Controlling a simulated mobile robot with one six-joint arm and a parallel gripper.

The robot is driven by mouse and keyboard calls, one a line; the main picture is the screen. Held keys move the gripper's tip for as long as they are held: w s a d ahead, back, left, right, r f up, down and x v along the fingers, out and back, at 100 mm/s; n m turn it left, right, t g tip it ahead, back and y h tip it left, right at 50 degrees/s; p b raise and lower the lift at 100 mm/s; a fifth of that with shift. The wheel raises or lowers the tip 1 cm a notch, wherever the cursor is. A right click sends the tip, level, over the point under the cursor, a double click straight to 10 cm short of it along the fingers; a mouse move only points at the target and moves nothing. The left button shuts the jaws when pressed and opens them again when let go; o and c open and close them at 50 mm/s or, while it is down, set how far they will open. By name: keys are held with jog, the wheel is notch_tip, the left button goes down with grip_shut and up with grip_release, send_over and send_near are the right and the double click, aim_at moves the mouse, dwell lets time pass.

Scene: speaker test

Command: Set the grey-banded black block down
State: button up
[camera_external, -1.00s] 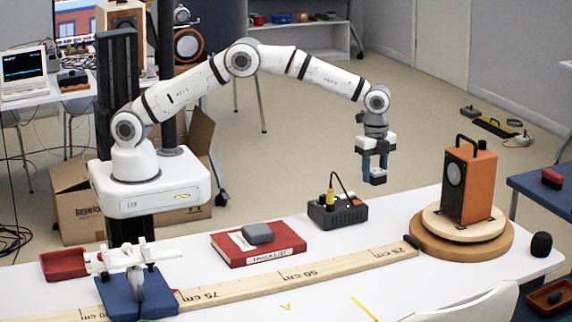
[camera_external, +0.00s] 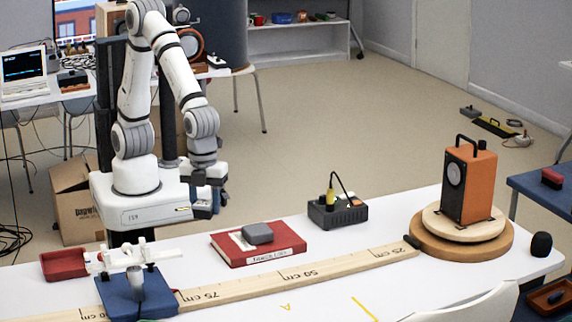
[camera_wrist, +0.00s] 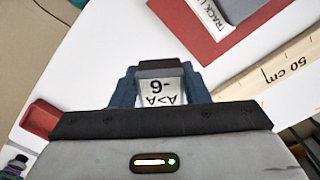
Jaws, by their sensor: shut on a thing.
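My gripper (camera_external: 207,204) is shut on the grey-banded black block (camera_wrist: 161,66), close to my base and above the left rear part of the white table. In the wrist view, the blue fingers (camera_wrist: 160,92) hold the block from both sides. Its dark edge and a pale face with upside-down black lettering show there. In the external view the block is small and mostly hidden by the fingers and wrist. I see no contact between the block and the table.
A red tray (camera_external: 72,263) and a blue-based stand (camera_external: 136,296) are at the front left. A red book (camera_external: 258,255) with a grey device (camera_external: 257,233) lies right of my gripper. A long wooden ruler (camera_external: 300,272) crosses the table. Bare white table shows between tray and book.

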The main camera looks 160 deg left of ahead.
jog(key=s+d+f+m, duration=0.2)
jog(key=s+d, duration=0.4)
notch_tip(320, 180, down, 5)
jog(key=shift+w+d+f+b, duration=0.15)
jog(key=shift+b, duration=0.45)
jog(key=shift+f, duration=2.05)
jog(key=shift+b, duration=0.3)
jog(key=shift+f, duration=0.25)
jog(key=o, duration=1)
jog(key=shift+r, duration=0.1)
